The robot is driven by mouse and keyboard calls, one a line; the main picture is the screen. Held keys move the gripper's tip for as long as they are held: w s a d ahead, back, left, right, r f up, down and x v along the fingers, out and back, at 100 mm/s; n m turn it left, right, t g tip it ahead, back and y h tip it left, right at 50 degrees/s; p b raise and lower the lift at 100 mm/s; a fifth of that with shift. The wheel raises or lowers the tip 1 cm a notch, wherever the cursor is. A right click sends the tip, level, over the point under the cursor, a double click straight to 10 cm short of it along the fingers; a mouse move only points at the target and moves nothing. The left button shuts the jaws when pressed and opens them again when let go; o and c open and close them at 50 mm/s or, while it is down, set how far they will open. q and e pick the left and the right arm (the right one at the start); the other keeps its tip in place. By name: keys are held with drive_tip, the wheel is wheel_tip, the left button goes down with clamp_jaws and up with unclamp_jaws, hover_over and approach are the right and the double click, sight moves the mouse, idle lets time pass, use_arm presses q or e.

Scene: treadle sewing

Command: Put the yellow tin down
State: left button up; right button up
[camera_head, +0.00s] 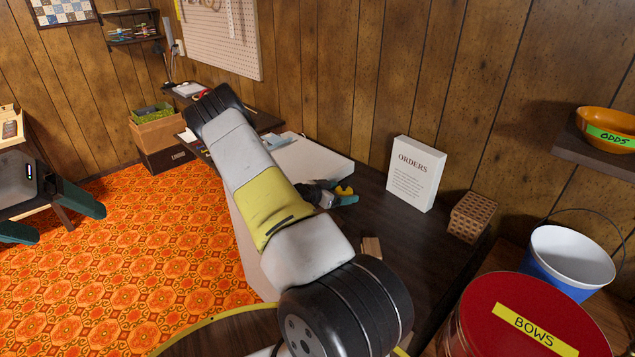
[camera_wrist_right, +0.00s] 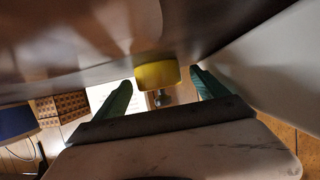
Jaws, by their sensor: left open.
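The small yellow tin (camera_head: 344,188) shows only in part in the head view, at my right gripper (camera_head: 333,196) over the dark table. In the right wrist view the yellow tin (camera_wrist_right: 157,74) lies between and a little beyond the green fingertips of my right gripper (camera_wrist_right: 160,80). Gaps show on both sides of it, so the fingers look open around it. In that view it meets the dark brown tabletop (camera_wrist_right: 80,70). My left gripper (camera_head: 58,218) is open and empty at the far left, above the patterned floor.
A white ORDERS sign (camera_head: 415,173), a lattice box (camera_head: 471,216) and a small wooden block (camera_head: 371,248) stand on the dark table (camera_head: 400,235). A bucket (camera_head: 565,263) and a red BOWS tin (camera_head: 510,325) are at right. My right arm hides much of the table.

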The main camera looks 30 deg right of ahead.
drive_tip(key=c, duration=1.6)
drive_tip(key=shift+r, duration=0.15)
